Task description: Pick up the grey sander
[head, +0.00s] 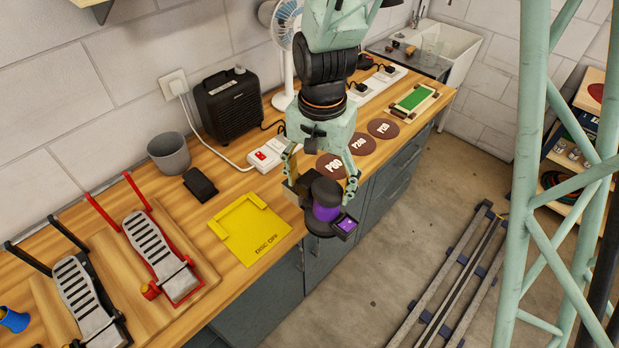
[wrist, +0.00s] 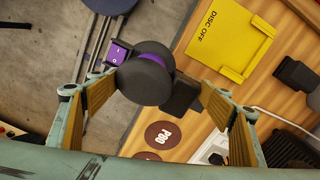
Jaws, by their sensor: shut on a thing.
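The sander (head: 326,213) is dark grey to black with a purple band and a small purple-faced block on one side. My gripper (head: 321,188) is shut on it, one finger on each side, and holds it in the air at the bench's front edge. In the wrist view, the sander's round dark top (wrist: 148,79) lies between the two tan-padded fingers of my gripper (wrist: 158,84). A dark box-like part (wrist: 181,95) sticks out toward the right finger. The exact contact on the pads is partly hidden.
A yellow DISC OFF plate (head: 250,229) lies on the wooden bench (head: 222,280) to the left. Brown discs (head: 362,143) lie behind my gripper. Floor rails (head: 455,275) run at right.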

